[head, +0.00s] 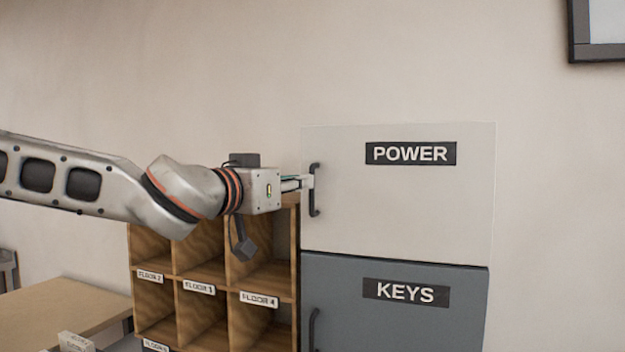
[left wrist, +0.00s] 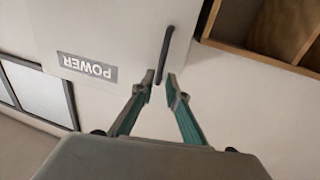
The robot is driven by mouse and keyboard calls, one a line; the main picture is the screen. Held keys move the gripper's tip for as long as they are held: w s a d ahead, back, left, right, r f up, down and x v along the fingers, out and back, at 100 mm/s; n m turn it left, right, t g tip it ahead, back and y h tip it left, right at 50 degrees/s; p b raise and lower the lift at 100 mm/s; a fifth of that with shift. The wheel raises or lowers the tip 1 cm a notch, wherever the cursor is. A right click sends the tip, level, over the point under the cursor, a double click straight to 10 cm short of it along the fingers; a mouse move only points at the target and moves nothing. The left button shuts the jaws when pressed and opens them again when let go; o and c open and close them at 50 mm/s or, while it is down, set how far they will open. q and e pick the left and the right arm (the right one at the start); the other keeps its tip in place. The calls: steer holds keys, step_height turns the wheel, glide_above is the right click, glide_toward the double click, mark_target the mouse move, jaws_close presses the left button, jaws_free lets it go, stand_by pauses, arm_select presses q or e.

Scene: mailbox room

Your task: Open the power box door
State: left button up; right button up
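The white power box door (head: 400,205), with a black "POWER" label (head: 411,153), appears closed in the head view. Its dark vertical handle (head: 316,190) is on the left side. My left gripper (head: 307,182) reaches in from the left, with its fingertips at the handle. In the left wrist view the door (left wrist: 100,30) and label look upside down. The two fingertips (left wrist: 160,77) stand apart there, one on each side of the lower pictured end of the handle (left wrist: 165,50). I cannot tell whether they touch it. My right gripper is not in view.
A grey "KEYS" box (head: 405,325) with its own dark handle (head: 313,328) sits directly below. Wooden pigeonholes (head: 215,268) stand to the left, beneath my left wrist. A wooden table (head: 65,305) is at the lower left.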

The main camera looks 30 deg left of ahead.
mark_target(312, 208)
arm_select(q)
steer(key=shift+w+f+p, duration=0.1)
steer(key=shift+w+p, duration=0.35)
steer(key=shift+w, duration=2.4)
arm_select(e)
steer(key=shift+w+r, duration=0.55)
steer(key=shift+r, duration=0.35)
arm_select(q)
steer(key=shift+a, duration=0.1)
jaws_close()
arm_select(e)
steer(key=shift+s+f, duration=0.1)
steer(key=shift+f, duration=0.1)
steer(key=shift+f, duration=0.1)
